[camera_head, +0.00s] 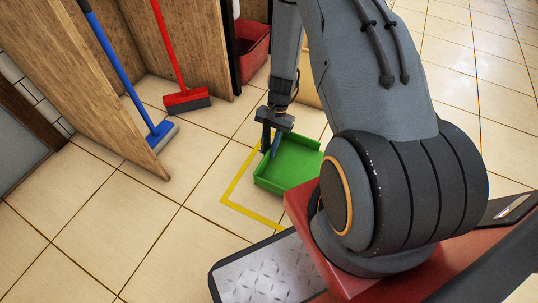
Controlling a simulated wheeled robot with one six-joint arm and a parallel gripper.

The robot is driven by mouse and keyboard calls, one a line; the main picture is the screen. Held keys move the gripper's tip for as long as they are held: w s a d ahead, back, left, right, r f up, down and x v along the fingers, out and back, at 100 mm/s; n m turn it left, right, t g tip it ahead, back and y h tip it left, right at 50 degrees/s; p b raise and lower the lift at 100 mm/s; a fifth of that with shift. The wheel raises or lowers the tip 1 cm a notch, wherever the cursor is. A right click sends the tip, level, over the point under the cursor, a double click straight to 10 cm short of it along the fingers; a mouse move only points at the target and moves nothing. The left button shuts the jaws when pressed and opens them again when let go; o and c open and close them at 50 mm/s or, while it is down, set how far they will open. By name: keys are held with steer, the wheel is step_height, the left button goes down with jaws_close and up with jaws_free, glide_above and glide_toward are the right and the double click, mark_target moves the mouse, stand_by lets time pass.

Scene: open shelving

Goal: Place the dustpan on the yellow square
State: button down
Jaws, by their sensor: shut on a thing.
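The green dustpan (289,165) is low over the tiled floor in the middle of the head view. The yellow square (237,183) is an outline on the floor, and its left side and near-left corner show. The dustpan overlaps the inside of the outline from this angle; I cannot tell whether it touches the floor. My gripper (271,141) points down at the dustpan's far-left side and is shut on the dustpan. My arm and base hide the right part of the square.
A blue broom (160,132) and a red broom (186,100) stand in the wooden shelving (95,80) at the upper left. A red bin (255,52) sits behind my gripper. The floor (110,230) at the lower left is clear.

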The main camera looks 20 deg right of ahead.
steer(key=shift+f+b, duration=0.7)
steer(key=shift+f, duration=1.1)
steer(key=shift+f, duration=0.1)
steer(key=c, duration=1.5)
jaws_free()
steer(key=p+v, duration=0.4)
steer(key=v, duration=0.8)
steer(key=shift+p, duration=0.35)
